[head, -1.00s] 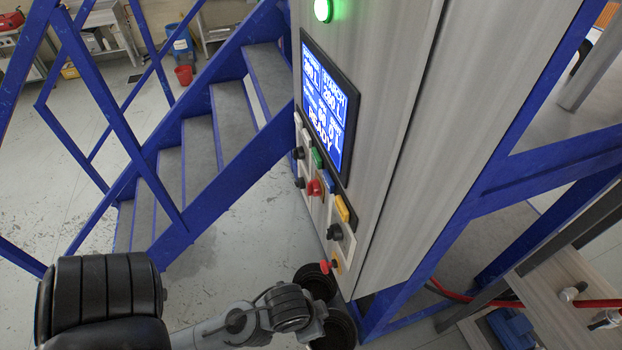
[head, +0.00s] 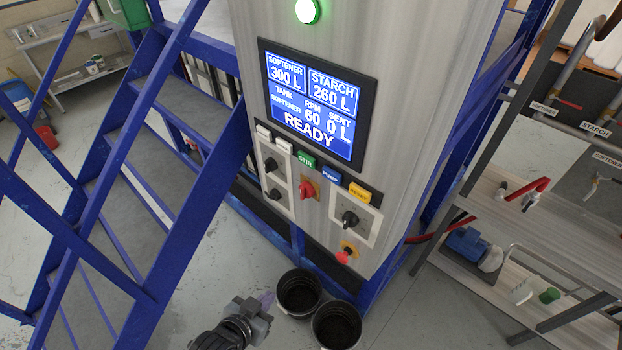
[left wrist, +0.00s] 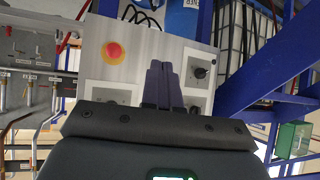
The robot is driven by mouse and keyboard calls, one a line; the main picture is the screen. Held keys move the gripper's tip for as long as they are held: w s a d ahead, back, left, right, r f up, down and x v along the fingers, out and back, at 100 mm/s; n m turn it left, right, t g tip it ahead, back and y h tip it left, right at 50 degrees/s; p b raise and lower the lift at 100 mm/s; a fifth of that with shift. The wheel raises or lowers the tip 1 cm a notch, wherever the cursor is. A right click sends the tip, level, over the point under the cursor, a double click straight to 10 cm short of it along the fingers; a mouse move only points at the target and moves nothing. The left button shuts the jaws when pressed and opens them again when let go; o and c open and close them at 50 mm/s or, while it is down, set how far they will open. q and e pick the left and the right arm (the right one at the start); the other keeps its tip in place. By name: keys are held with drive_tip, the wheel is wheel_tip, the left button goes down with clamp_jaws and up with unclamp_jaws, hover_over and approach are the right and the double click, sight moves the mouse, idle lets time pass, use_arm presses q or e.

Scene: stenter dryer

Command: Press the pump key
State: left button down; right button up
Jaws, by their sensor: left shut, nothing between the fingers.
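The pump key (head: 331,177) is a small blue key labelled PUMP on the grey control cabinet. It sits between the green STIR key (head: 306,161) and the yellow RESET key (head: 359,193), below the display (head: 312,100). The display reads READY. My left gripper (head: 266,304) is low in the head view, below the panel and apart from the keys. Its dark fingers (left wrist: 162,84) are shut and empty in the left wrist view, in front of a light panel with knobs and a red button on yellow. I cannot identify the pump key there. My right gripper is not in view.
A red knob (head: 307,190), black knobs and a red mushroom button (head: 344,256) sit around the keys. Two black buckets (head: 299,293) stand on the floor below. Blue-railed stairs (head: 150,150) are at left. Shelves with a blue pump unit (head: 467,243) are at right.

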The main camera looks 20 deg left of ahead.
use_arm(q)
drive_tip(key=w+d+r+n+t+y+b, duration=0.1)
drive_tip(key=w+r+t+y, duration=0.1)
drive_tip(key=w+r+t, duration=0.4)
drive_tip(key=w+d+r+n+t+y+b, duration=0.1)
drive_tip(key=w+r+t, duration=0.5)
drive_tip(key=r, duration=0.6)
drive_tip(key=shift+w+r+n+t+y+b, duration=0.25)
drive_tip(key=shift+r+n+t+y+b, duration=0.25)
drive_tip(key=shift+n+t+y, duration=0.5)
drive_tip(key=shift+w+d+f, duration=0.1)
drive_tip(key=shift+d, duration=0.05)
drive_tip(key=b, duration=0.3)
approach(332, 175)
drive_tip(key=shift+w+a+r, duration=1.35)
drive_tip(key=shift+w+r, duration=0.5)
drive_tip(key=shift+r, duration=0.2)
